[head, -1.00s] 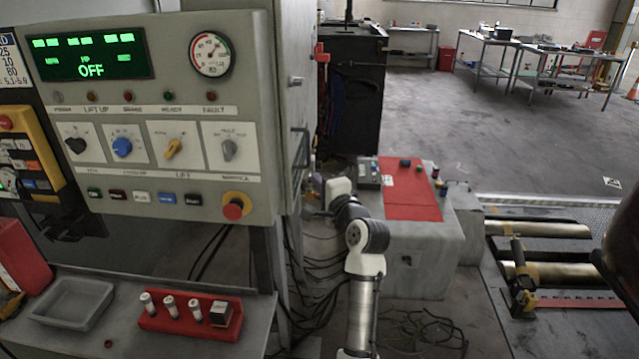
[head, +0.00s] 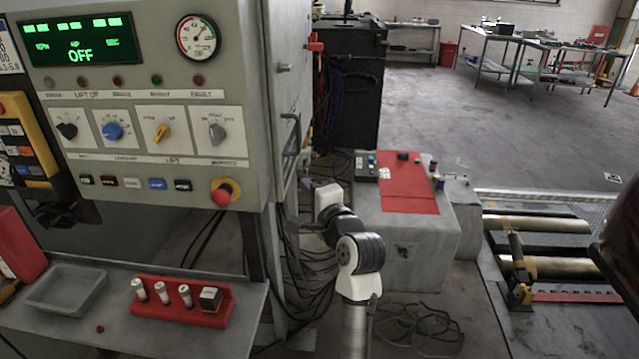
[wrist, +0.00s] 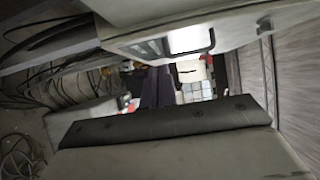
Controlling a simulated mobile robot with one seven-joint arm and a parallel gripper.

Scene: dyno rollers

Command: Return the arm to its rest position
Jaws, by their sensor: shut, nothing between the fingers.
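My arm rises from the bottom of the head view, beside the grey control cabinet (head: 150,125). It bends at a dark-banded joint (head: 361,254) and ends in a pale block at my gripper (head: 328,198). The fingers are too small to make out there. My gripper is shut and empty, between the cabinet and the grey floor box with a red top (head: 408,188). The wrist view shows a dark bar (wrist: 165,121) with a grey surface below it, seen very close; I cannot tell what they belong to.
A bench under the cabinet holds a grey tray (head: 67,288) and a red rack (head: 180,302) with several small pieces. Cables (head: 310,275) lie by the cabinet's foot and on the floor. Rollers (head: 550,267) are at the right. Open floor (head: 500,130) lies behind.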

